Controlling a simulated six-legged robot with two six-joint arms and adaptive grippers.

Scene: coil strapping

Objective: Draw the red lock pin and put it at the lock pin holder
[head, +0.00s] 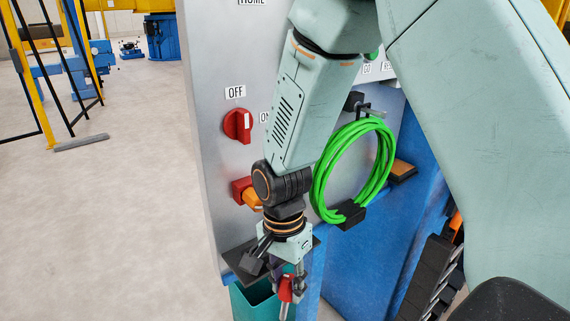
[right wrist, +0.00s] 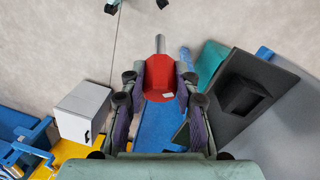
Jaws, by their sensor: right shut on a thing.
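The red lock pin (head: 286,289) is in my right gripper (head: 289,283), below the front of the grey cabinet in the head view. In the right wrist view the red grip of the lock pin (right wrist: 158,80) sits between the two fingers of my right gripper (right wrist: 160,85), and its bare metal shaft points away from the gripper. A dark plate with a black block on it (right wrist: 268,72) lies to the right of the pin; I cannot tell whether this is the lock pin holder. My left gripper is not in view.
The grey cabinet (head: 216,70) carries a red OFF/ON knob (head: 238,126) and a green cable coil (head: 318,190) on a hook. A teal bin (head: 240,303) stands under the dark plate (head: 240,262).

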